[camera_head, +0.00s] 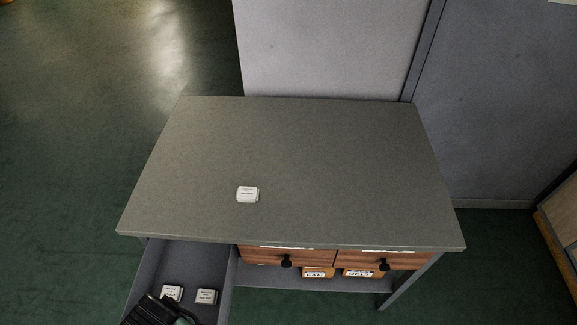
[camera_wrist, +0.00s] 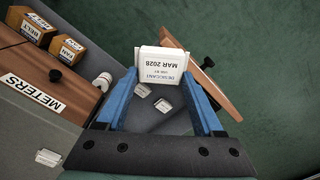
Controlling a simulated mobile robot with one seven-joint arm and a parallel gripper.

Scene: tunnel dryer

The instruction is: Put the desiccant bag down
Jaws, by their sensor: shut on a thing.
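In the wrist view my gripper (camera_wrist: 163,80) is shut on a white desiccant bag (camera_wrist: 162,66) printed "DESICCANT", "USE BY" and "MAR 2028". It holds the bag between its blue fingers above an open grey drawer (camera_head: 163,262). In the head view my dark gripper shows at the lower left edge over this drawer, and the held bag cannot be made out. Two similar white packets (camera_head: 172,293) (camera_head: 206,296) lie on the drawer floor, apart from each other. Another white packet (camera_head: 247,194) lies on the grey tabletop (camera_head: 300,150).
The open drawer's wooden front (camera_wrist: 217,92) has a dark knob. Beside it are shut wooden drawers (camera_head: 290,257), one labelled "METERS". Orange boxes (camera_head: 318,272) marked "FAN" and "BELT" stand on a shelf below. A grey cabinet panel stands behind the table. Most of the tabletop is clear.

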